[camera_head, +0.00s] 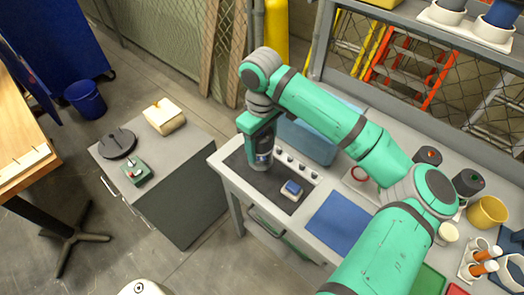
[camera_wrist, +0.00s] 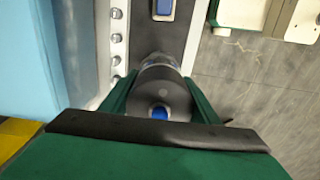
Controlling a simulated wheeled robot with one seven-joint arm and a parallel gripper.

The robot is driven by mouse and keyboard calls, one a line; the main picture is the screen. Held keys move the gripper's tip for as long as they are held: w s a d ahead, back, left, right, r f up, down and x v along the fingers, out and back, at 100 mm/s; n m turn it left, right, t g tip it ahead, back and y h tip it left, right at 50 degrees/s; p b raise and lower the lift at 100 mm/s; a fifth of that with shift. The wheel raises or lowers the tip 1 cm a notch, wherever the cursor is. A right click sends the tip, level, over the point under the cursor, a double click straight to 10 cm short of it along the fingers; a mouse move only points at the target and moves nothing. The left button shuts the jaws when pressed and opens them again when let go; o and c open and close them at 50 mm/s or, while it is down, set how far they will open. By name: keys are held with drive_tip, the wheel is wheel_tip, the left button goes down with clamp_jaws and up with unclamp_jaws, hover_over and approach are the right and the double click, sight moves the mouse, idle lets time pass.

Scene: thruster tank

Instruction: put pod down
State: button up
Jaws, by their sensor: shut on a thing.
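The pod (camera_head: 264,159) is a dark, upright cylinder with some blue on it. In the wrist view the pod (camera_wrist: 172,100) shows a round grey-black top with a blue centre. My gripper (camera_head: 260,150) is shut on it, with the two green fingers on opposite sides in the wrist view. The pod is over the far left part of a black mat (camera_head: 262,188) on the grey bench. I cannot tell whether its base touches the mat, because the gripper hides part of it.
A small blue-topped block (camera_head: 291,190) sits on the mat, right of the pod. A pale rail (camera_head: 300,168) with several round knobs runs along the mat's back edge. A blue bin (camera_head: 308,142) stands behind it. A blue pad (camera_head: 338,222) lies to the right.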

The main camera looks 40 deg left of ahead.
drive_tip(key=w+f, duration=0.1)
drive_tip(key=w+a+f, duration=0.1)
drive_tip(key=f, duration=0.1)
drive_tip(key=shift+a, duration=0.2)
drive_tip(key=f, duration=0.2)
drive_tip(key=shift+w+a+f, duration=0.15)
drive_tip(key=shift+w+f, duration=0.15)
drive_tip(key=shift+f, duration=0.55)
drive_tip(key=shift+f, duration=0.15)
drive_tip(key=o, duration=1.7)
wheel_tip(320, 180, up, 12)
drive_tip(key=shift+r, duration=0.15)
